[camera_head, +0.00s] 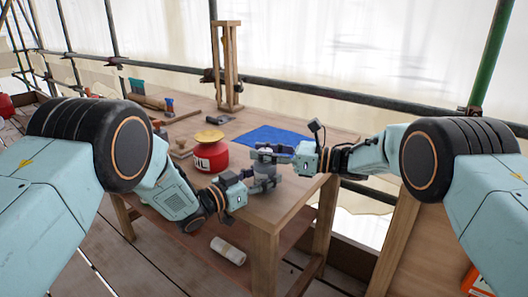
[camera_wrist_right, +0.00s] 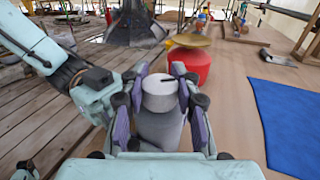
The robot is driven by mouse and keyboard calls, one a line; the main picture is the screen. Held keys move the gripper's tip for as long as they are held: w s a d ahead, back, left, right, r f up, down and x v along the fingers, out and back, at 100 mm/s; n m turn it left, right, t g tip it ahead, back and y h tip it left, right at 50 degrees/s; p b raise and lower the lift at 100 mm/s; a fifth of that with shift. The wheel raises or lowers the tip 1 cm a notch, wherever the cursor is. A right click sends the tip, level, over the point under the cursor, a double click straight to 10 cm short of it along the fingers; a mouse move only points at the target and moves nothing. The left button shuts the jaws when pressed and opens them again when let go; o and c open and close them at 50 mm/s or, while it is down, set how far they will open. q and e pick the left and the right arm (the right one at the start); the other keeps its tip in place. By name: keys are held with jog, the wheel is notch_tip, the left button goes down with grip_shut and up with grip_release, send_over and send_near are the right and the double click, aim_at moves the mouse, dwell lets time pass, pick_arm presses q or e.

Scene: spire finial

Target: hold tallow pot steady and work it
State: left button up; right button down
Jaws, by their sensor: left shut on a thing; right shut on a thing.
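The tallow pot (camera_head: 266,170) is a small grey cylinder at the near right corner of the wooden table. In the right wrist view the tallow pot (camera_wrist_right: 160,128) shows a paler round top with a dark slot or mark. My right gripper (camera_head: 276,153) comes in from the right and is shut around its upper part. Purple fingers of my right gripper (camera_wrist_right: 160,112) flank it in the wrist view. My left gripper (camera_head: 256,183) comes in lower from the left and is shut on the pot's lower part. The fingers hide much of the pot.
A red container (camera_head: 210,157) with a yellow dish (camera_head: 209,136) on top stands just left of the pot. A blue cloth (camera_head: 268,138) lies behind. A wooden frame (camera_head: 228,65) and tools stand farther back. A pale roll (camera_head: 228,250) lies below, left of the table leg.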

jog(key=shift+w+d+r+n+g, duration=0.1)
jog(key=shift+d+n+g, duration=0.1)
jog(key=shift+n+g, duration=0.7)
jog(key=c, duration=1.3)
grip_release()
jog(key=o, duration=0.3)
jog(key=shift+a+g, duration=0.15)
jog(key=shift+g, duration=0.15)
jog(key=shift+o, duration=0.2)
jog(key=s+d, duration=0.2)
jog(key=d, duration=1)
